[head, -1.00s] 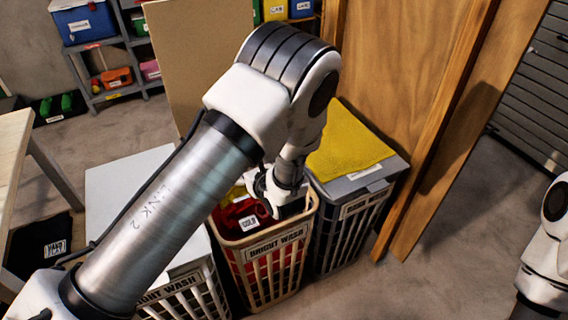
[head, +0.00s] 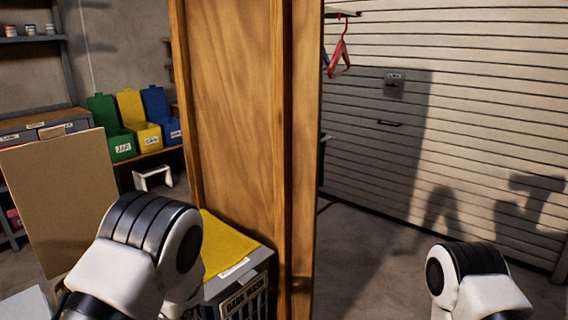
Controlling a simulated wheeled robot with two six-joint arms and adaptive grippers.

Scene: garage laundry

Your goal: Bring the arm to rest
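My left arm comes in at the lower left of the head view; its white and grey elbow joint shows, and its gripper is out of view or hidden below. My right arm shows only as a white joint at the lower right; its gripper is not in view. The dark wash basket (head: 240,304) stands beside my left arm, with a yellow cloth (head: 226,248) lying on its grey lid. The bright wash basket is not in view.
A tall wooden panel (head: 240,110) stands upright just beyond the dark wash basket. Green (head: 112,128), yellow (head: 139,120) and blue (head: 161,115) bins sit on a shelf behind. A red hanger (head: 340,58) hangs near the shutter (head: 460,130). Floor right of the panel is clear.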

